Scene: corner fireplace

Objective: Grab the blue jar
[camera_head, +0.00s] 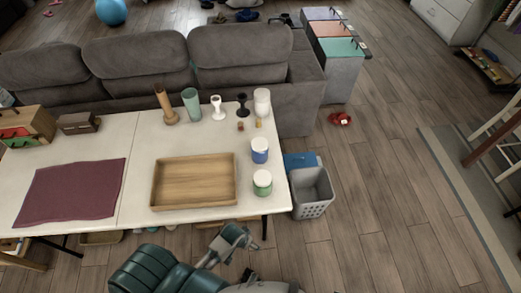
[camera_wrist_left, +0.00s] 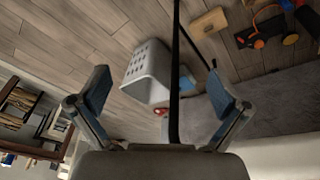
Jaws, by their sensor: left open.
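The blue jar (camera_head: 260,155), with a white lid, stands upright near the right edge of the white table (camera_head: 136,202), behind a similar green jar (camera_head: 262,188). My left gripper (camera_head: 237,238) is below and in front of the table's near edge, apart from the blue jar. In the left wrist view my left gripper (camera_wrist_left: 160,90) has its fingers spread, with nothing held between them. The blue jar cannot be made out in the left wrist view. My right gripper is not in view.
A wooden tray (camera_head: 194,207) lies left of the jars. Candle holders, a green cup (camera_head: 191,104) and a white jar (camera_head: 262,102) stand behind. A grey basket (camera_head: 313,195) stands on the floor right of the table; it also shows in the wrist view (camera_wrist_left: 147,75). A sofa (camera_head: 238,58) backs the table.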

